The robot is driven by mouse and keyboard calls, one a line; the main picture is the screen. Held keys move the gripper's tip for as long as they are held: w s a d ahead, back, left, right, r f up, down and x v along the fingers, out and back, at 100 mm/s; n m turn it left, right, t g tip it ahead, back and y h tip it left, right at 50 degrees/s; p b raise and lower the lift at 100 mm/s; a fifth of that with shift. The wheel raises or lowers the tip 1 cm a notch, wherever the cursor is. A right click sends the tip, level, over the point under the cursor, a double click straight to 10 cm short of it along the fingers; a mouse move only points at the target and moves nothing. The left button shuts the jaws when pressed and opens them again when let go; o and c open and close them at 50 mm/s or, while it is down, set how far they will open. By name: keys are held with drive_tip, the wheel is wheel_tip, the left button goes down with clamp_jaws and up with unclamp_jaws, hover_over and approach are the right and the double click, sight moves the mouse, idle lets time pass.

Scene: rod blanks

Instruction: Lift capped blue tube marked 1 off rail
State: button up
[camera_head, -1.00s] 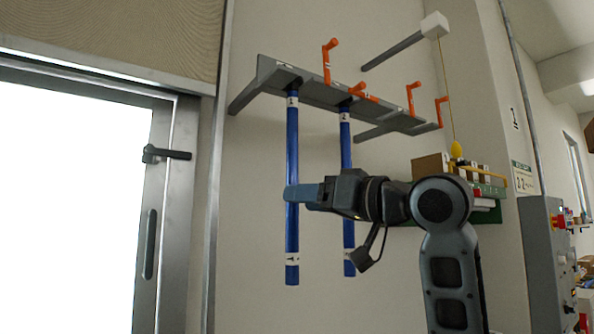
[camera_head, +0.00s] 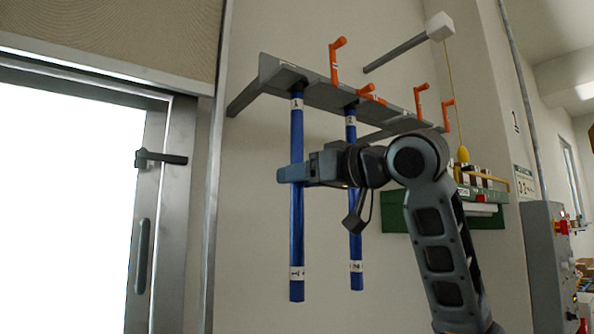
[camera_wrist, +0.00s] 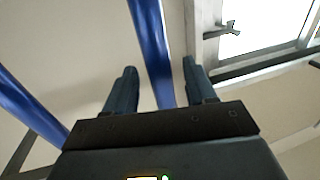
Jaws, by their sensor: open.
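The blue tube marked 1 (camera_head: 297,225) hangs upright below the grey rail (camera_head: 315,95), with a white label near its top and a white band low down. My gripper (camera_head: 290,173) is at the tube's upper-middle part. In the wrist view, my gripper (camera_wrist: 160,85) has its two fingers apart, with the blue tube (camera_wrist: 152,50) between them and a gap on both sides. A second blue tube, marked 2 (camera_head: 355,215), hangs to the right, and a blue tube also shows at the left of the wrist view (camera_wrist: 25,105).
Orange latches (camera_head: 335,60) stand along the rail. A grey bar with a white block (camera_head: 438,27) juts out above. A green shelf (camera_head: 400,220) with items is behind my arm. A door frame with a black handle (camera_head: 160,158) stands at left, and a grey control box (camera_head: 548,260) at right.

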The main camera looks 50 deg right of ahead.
drive_tip(key=shift+w, duration=0.7)
drive_tip(key=shift+c, duration=0.2)
clamp_jaws()
drive_tip(key=shift+s+r, duration=0.1)
drive_tip(key=shift+r, duration=0.05)
